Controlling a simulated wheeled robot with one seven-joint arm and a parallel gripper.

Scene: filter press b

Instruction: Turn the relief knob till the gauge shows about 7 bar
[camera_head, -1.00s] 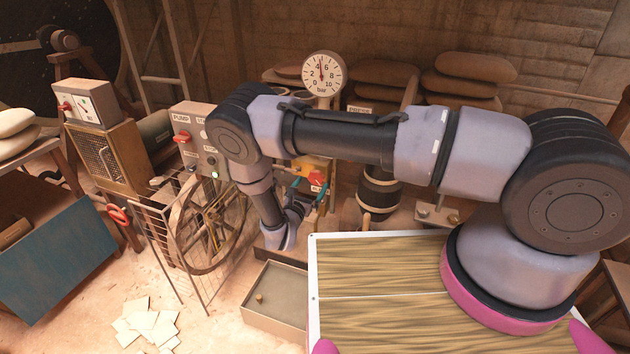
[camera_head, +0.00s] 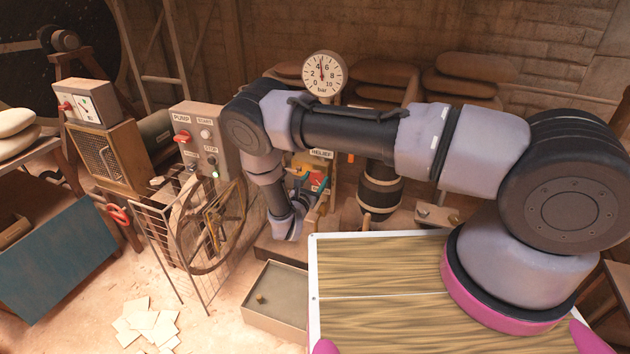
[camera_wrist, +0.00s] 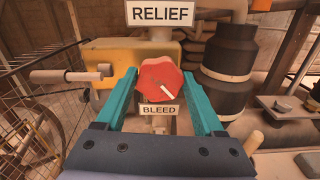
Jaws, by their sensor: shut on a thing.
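The red knob (camera_wrist: 160,82) has a white pointer mark slanting down to the right. It sits below the RELIEF plate (camera_wrist: 160,13) and above the BLEED plate (camera_wrist: 160,109). My gripper (camera_wrist: 160,80) is shut on the red knob, one teal finger on each side. In the head view my gripper (camera_head: 311,183) is partly hidden by my arm, and part of the red knob (camera_head: 316,180) shows there. The round gauge (camera_head: 323,88) is marked 0 to 10 bar. Its needle points nearly straight up, between 4 and 6, about 5.
A lever with a wooden handle (camera_wrist: 65,76) sticks out left of the knob. A dark barrel (camera_head: 380,190) stands to the right. A wire guard (camera_head: 172,250) and spoked wheel stand left, below the PUMP panel (camera_head: 200,140). A shallow tray (camera_head: 276,312) lies in front.

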